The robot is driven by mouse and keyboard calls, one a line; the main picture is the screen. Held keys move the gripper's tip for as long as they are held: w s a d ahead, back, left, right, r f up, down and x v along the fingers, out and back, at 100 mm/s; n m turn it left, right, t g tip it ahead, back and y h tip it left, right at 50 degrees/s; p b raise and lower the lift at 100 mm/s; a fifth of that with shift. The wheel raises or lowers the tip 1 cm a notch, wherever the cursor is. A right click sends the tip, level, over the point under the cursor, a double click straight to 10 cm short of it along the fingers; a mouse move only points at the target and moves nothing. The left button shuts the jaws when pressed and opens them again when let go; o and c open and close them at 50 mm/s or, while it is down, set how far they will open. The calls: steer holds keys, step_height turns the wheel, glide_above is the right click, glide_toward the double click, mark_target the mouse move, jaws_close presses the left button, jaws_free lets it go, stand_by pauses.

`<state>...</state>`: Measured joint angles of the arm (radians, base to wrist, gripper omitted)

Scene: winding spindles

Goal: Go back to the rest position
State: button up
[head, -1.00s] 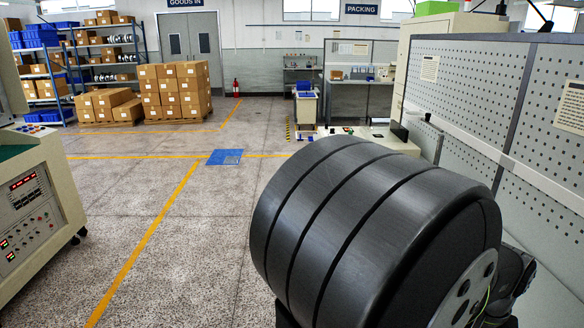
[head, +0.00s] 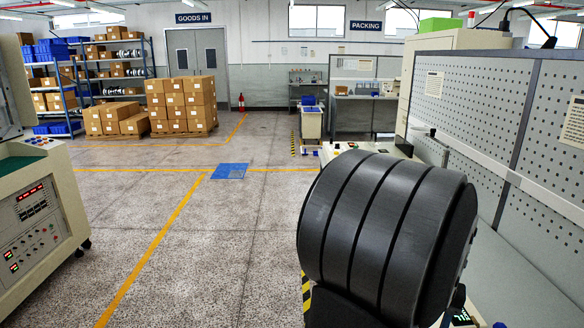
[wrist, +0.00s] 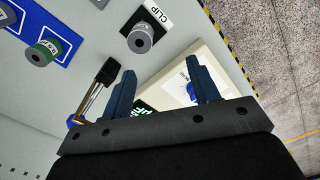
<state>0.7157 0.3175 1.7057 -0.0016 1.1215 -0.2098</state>
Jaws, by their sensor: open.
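In the wrist view my gripper (wrist: 158,70) is open, with its two dark blue fingers apart and nothing held between them. It points over a pale worktop. A grey round peg (wrist: 140,38) stands beside a label reading CLIP, ahead of the left finger. A green spool-like piece with a grey end (wrist: 42,52) is on a blue plate (wrist: 75,20) at the upper left. A metal rod with a black top (wrist: 100,88) shows close beside the left finger; I cannot tell if they touch. In the head view my large dark arm part hides the fingers and most of the worktop.
A cream box (wrist: 192,72) lies beyond the fingers, near the worktop edge with yellow-black tape (wrist: 236,55). In the head view a perforated panel (head: 465,95) stands right and a control cabinet (head: 35,215) left.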

steer(key=w+a+f+n, duration=0.1)
steer(key=w+a+f, duration=0.2)
steer(key=w+a, duration=0.7)
steer(key=w+a+f+n, duration=0.1)
steer(key=w+a+f, duration=0.1)
steer(key=w+a, duration=0.8)
steer(key=shift+a+f, duration=0.4)
steer(key=shift+a, duration=1.15)
steer(key=shift+o, duration=0.5)
